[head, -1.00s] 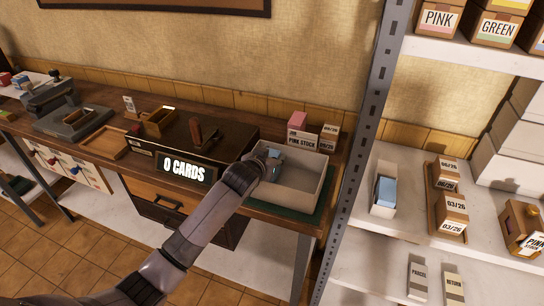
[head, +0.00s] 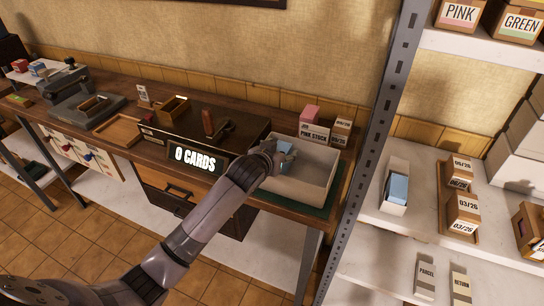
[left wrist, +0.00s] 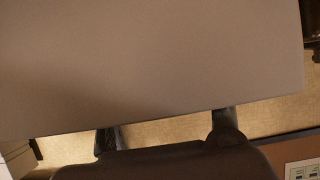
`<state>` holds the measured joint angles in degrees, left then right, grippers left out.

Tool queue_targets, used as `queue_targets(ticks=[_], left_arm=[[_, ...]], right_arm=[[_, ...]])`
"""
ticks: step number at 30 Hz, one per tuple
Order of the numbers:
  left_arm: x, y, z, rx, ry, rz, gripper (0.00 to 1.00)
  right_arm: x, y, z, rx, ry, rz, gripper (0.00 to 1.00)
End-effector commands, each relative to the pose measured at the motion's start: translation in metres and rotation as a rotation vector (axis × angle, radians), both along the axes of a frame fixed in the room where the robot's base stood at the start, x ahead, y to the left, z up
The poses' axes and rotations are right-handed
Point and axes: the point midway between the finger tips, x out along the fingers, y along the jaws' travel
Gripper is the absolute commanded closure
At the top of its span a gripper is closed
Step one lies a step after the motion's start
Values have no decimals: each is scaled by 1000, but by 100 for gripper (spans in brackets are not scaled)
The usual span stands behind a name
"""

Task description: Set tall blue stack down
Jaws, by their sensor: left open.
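In the head view my left gripper (head: 285,158) is at the left part of a pale open tray (head: 318,183) on the bench. The gripper is open. A small blue patch of a stack (head: 287,149) shows beside its fingers, inside the tray's outline; most of it is hidden, so I cannot tell its height or whether it touches the fingers. In the left wrist view a broad grey-beige surface (left wrist: 150,60) fills the upper part, in front of the dark, spread fingers (left wrist: 165,132). My right gripper is not in view.
The tray sits on a green mat (head: 300,207). A "0 CARDS" sign (head: 194,159) stands to its left, and a pink stock box (head: 313,132) behind it. A metal shelf post (head: 385,120) rises at right. Another blue stack (head: 398,187) stands in a white holder on the shelf.

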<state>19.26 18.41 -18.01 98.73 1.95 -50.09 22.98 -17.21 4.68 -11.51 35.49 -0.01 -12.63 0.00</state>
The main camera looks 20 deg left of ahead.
Motion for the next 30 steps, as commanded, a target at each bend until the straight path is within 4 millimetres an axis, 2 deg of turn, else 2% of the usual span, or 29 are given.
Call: queue_targets(ticks=[6,13,18,30], left_arm=[[-41,2,19,0,-1,-1,43],[-74,3,35,-1,0,0,43],[-83,3,40,0,0,-1,43],[-84,3,41,0,1,0,43]], right_arm=[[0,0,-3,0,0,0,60],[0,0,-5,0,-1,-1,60],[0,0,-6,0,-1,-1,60],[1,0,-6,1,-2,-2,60]])
